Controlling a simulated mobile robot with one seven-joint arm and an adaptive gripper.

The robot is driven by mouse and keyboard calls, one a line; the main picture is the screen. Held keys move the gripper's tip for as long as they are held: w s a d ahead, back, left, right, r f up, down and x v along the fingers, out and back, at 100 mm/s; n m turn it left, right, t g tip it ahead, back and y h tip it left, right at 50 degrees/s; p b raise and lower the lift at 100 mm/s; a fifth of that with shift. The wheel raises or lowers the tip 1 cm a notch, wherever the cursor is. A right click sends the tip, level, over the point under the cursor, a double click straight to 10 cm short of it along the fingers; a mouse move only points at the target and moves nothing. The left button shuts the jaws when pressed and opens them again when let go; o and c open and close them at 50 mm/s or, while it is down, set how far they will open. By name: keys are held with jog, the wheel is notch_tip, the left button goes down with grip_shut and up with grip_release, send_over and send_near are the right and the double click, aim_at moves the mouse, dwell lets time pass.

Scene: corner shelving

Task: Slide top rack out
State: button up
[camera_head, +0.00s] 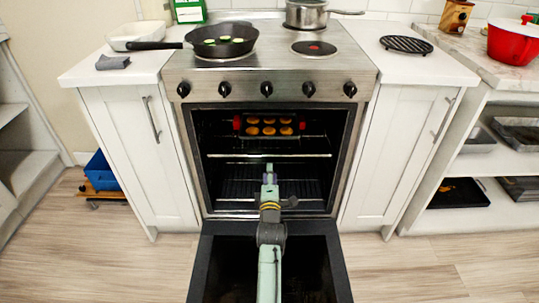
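The oven door (338,268) is folded down and open. The top rack (225,155) is inside the oven, its front bar running across near the opening. A baking tray (268,118) with red ends and several round golden pieces sits far back, at about the top rack's level. My arm reaches over the open door from below. My gripper (269,168) points into the oven, its tip just under the front bar in the picture. Whether it touches the bar, and whether its fingers are open or shut, I cannot tell.
A lower rack (232,188) lies below the top rack. White cabinets (140,150) flank the oven on both sides. A frying pan (222,40) and a steel pot (307,14) stand on the stovetop. Floor is clear left and right of the door.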

aim_at(269, 156)
jog(key=w+b, duration=0.1)
jog(key=w, duration=0.8)
jog(key=shift+w+r, duration=0.1)
jog(key=shift+w, duration=0.3)
jog(key=shift+c, duration=0.4)
grip_shut()
